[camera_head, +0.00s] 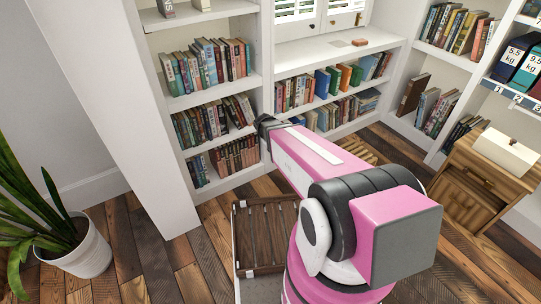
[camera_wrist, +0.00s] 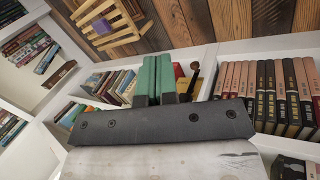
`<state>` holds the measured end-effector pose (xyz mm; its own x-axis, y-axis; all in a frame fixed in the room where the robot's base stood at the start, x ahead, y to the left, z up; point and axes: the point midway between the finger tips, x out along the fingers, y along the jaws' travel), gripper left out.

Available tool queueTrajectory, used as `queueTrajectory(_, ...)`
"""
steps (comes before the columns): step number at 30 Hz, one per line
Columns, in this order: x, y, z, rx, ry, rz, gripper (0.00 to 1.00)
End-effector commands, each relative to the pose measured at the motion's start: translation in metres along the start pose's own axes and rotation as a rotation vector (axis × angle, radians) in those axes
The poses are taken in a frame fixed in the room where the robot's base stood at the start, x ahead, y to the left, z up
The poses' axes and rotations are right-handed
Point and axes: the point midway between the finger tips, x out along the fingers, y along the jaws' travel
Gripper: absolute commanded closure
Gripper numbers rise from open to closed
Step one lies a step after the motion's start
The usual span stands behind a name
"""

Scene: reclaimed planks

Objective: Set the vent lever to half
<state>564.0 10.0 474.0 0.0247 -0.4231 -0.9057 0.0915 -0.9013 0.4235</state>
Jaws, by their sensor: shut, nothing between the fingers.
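I cannot pick out the vent lever with certainty in either view. In the head view a pale box (camera_head: 508,150) with a small dark stub (camera_head: 513,138) on top stands on the wooden cabinet at the right; whether that stub is the lever is unclear. In the wrist view a dark, knob-ended piece (camera_wrist: 194,72) shows just right of my fingers, too small to identify. My gripper (camera_wrist: 165,62) has green fingers, closed together and empty, with bookshelves behind them. In the head view the fingers are hidden behind my arm.
White shelves full of books (camera_head: 208,65) line the wall, with a shuttered window above a sill (camera_head: 300,54). A slatted brown tray (camera_head: 265,235) is beside my base. A potted plant (camera_head: 85,255) stands at left, the wooden cabinet (camera_head: 468,190) at right. Plank floor lies open at left.

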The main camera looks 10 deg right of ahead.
Motion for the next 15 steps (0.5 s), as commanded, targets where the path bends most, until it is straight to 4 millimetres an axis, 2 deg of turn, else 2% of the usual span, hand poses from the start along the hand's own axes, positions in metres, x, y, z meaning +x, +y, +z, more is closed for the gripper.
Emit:
queueTrajectory(1, 0.020, -0.019, -0.028, -0.029, 0.015, 0.074, 1.00)
queueTrajectory(6, 0.067, -0.074, -0.088, -0.119, 0.124, 0.337, 1.00)
queueTrajectory(10, 0.092, -0.119, -0.123, -0.188, 0.231, 0.495, 1.00)
queueTrajectory(12, 0.101, -0.140, -0.136, -0.218, 0.285, 0.555, 1.00)
queueTrajectory(15, 0.109, -0.160, -0.147, -0.248, 0.340, 0.611, 1.00)
